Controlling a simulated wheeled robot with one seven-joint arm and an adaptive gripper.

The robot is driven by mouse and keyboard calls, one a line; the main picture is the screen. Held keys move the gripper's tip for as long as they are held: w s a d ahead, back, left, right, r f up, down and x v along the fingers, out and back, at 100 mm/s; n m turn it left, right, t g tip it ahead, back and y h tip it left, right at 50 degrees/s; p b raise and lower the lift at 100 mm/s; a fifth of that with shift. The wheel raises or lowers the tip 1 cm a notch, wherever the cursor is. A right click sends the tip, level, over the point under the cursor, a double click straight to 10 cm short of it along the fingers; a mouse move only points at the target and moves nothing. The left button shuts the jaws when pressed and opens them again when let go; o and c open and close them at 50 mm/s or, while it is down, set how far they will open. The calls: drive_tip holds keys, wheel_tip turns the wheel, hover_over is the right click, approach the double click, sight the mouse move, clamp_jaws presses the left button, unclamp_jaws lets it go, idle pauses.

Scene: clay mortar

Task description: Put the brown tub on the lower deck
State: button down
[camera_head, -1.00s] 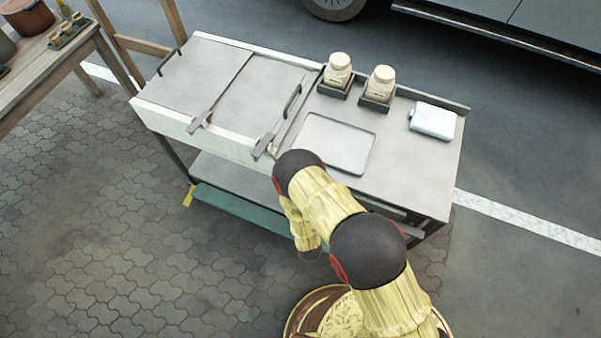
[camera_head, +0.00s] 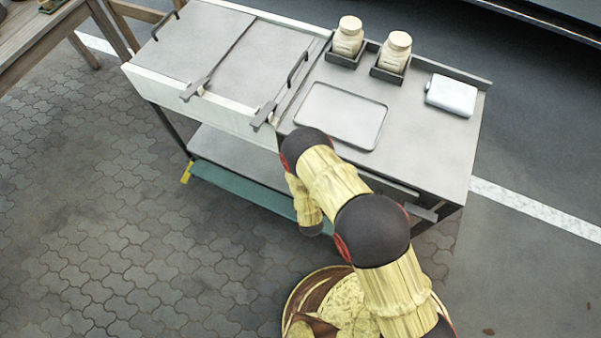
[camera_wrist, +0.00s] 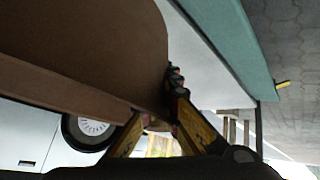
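The brown tub (camera_wrist: 90,45) fills the upper left of the wrist view, very close to the camera. My gripper (camera_wrist: 160,105) has its yellow fingers either side of the tub's wall at the rim and appears shut on it. The left fingertip is hidden behind the brown rim; the right one shows against the tub's edge. The lower deck (camera_head: 235,152) is the grey shelf under the cart, with a teal front strip (camera_head: 245,195). It also shows beside the tub in the wrist view (camera_wrist: 215,65). In the head view, the tub and gripper are hidden.
The cart top (camera_head: 425,140) bears a shallow tray (camera_head: 340,115), two jars (camera_head: 348,38) (camera_head: 395,52) in dark holders and a white case (camera_head: 451,95). Two hinged lids with handles cover its left half. A wooden table (camera_head: 40,35) stands at upper left. Paving in front is open.

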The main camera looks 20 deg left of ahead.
drive_tip(key=w+a+f, duration=0.1)
drive_tip(key=w+a+f+b, duration=0.1)
drive_tip(key=w, duration=0.1)
drive_tip(key=w+a+f+b, duration=0.1)
drive_tip(key=w, duration=0.1)
drive_tip(key=shift+w, duration=0.25)
drive_tip(key=shift+s+d+f+b+x, duration=0.15)
drive_tip(key=shift+b+x, duration=0.65)
drive_tip(key=shift+x, duration=0.9)
drive_tip(key=shift+s+f+b+x, duration=0.3)
drive_tip(key=shift+b+x, duration=0.5)
drive_tip(key=shift+x, duration=0.9)
drive_tip(key=shift+s+d+f+b+x, duration=0.15)
drive_tip(key=shift+b+x, duration=0.65)
drive_tip(key=shift+x, duration=0.85)
drive_tip(key=shift+f, duration=0.1)
drive_tip(key=c, duration=2)
unclamp_jaws()
drive_tip(key=shift+s+f, duration=0.1)
drive_tip(key=shift+c, duration=0.2)
drive_tip(key=p+v, duration=0.5)
drive_tip(key=v, duration=0.7)
